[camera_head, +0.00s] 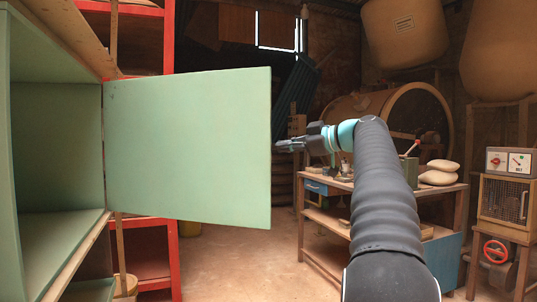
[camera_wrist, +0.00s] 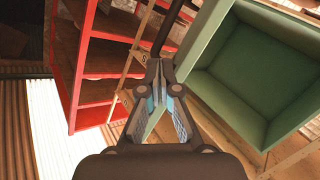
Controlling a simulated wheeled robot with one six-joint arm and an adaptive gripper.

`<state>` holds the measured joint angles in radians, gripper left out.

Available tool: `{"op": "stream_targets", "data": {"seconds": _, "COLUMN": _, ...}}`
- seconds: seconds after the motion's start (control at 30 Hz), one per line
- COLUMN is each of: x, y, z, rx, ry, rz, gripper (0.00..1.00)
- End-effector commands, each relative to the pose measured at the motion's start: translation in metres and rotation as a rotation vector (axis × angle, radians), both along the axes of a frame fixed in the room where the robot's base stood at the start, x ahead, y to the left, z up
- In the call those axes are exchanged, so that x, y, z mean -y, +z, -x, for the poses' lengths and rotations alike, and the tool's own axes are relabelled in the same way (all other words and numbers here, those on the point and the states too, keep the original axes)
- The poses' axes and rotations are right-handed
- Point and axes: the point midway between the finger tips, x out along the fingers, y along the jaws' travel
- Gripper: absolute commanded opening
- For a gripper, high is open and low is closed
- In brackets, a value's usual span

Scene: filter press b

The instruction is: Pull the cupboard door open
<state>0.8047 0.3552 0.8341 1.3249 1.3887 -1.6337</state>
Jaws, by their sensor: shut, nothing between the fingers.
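The pale green cupboard door (camera_head: 190,150) stands swung wide open, hinged on its left edge to the green cupboard (camera_head: 50,150). The cupboard's empty inside shows, with a shelf. My gripper (camera_head: 279,146) is shut and empty, just right of the door's free edge at mid height; I cannot tell if it touches. In the wrist view my gripper (camera_wrist: 160,66) has its fingers together, and the open green cupboard (camera_wrist: 250,65) is to the right. A thin green strip shows between the finger links, probably the door seen edge-on. No handle shows.
A red shelf rack (camera_head: 168,40) stands behind the door; it also shows in the wrist view (camera_wrist: 85,75). A workbench (camera_head: 325,190) with sacks (camera_head: 440,172) is to the right behind my arm. Bare floor (camera_head: 235,260) lies below and right of the door.

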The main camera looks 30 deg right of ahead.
Motion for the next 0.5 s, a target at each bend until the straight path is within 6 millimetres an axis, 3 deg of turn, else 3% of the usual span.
{"op": "stream_targets", "data": {"seconds": 0.5, "x": -0.061, "y": 0.009, "z": 0.106, "rx": 0.371, "ry": -0.286, "rz": 0.822, "gripper": 0.0}}
